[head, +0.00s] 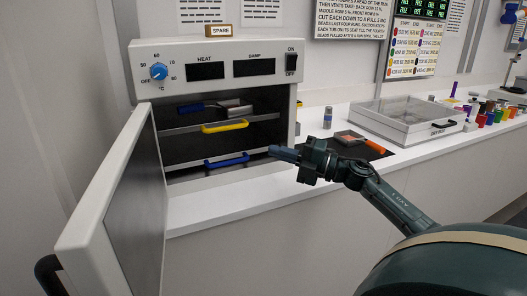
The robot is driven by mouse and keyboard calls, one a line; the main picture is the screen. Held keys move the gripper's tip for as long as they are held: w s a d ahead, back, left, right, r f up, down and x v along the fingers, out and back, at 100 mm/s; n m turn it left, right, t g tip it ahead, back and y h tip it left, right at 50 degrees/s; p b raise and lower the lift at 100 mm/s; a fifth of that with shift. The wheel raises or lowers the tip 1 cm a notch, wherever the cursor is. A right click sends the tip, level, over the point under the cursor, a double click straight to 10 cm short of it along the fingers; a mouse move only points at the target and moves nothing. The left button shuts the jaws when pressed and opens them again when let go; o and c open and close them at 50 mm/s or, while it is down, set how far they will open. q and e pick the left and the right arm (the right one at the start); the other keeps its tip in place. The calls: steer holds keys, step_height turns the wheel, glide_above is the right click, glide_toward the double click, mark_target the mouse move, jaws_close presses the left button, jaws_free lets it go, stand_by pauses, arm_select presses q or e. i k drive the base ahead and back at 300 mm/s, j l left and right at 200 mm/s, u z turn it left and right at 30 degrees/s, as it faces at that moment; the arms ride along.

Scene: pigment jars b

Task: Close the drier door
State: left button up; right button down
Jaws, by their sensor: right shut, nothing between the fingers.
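The drier (215,68) is a white cabinet on the counter at the left, with a blue knob, displays and a switch on its top panel. Its door (88,215) stands wide open, swung out toward me on the left side, with a dark handle (50,275) at its outer edge. Inside are shelves with a yellow handle (225,126) and a blue handle (227,160). My right gripper (274,151) is shut and empty, in front of the drier's lower right side, apart from the door. My left gripper is not in view.
Right of the drier are a small jar (327,118), a dark mat (373,152) with an orange-handled tool (364,141), and a clear-lidded box (410,118). Several coloured jars (490,112) stand farther right. The counter front is clear.

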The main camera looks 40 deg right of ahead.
mark_target(113, 244)
steer(key=k+l, duration=0.7)
steer(key=k, duration=0.2)
